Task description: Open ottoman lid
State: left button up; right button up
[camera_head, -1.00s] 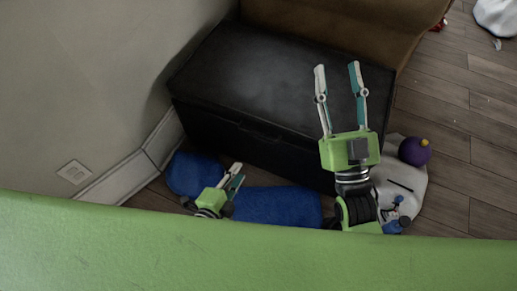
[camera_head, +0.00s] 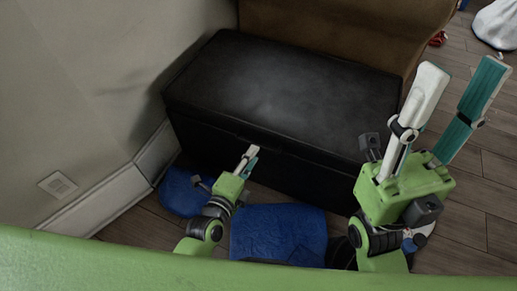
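The black ottoman (camera_head: 285,90) stands against the wall corner in the head view, with its lid lying closed. My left gripper (camera_head: 248,158) is low in front of the ottoman's front face, below the lid's front edge. Its fingers look close together, but I see them from an angle that hides the gap. I cannot tell whether it touches the ottoman. My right gripper (camera_head: 457,85) is raised at the right, beside the ottoman's right end. Its two fingers are spread wide with nothing between them.
A blue cloth-like item (camera_head: 280,232) lies on the floor in front of the ottoman. A brown seat (camera_head: 345,30) stands behind it. The wall (camera_head: 90,90) bounds the left side. Wooden floor (camera_head: 490,190) shows at the right, with a white bag (camera_head: 497,25) at the far right.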

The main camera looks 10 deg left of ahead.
pick_arm(q)
jog(key=b+x, duration=0.1)
jog(key=x, duration=0.4)
jog(key=shift+w+d+f+b, duration=0.1)
jog(key=shift+w+b, duration=0.2)
jog(key=shift+w, duration=0.05)
grip_shut()
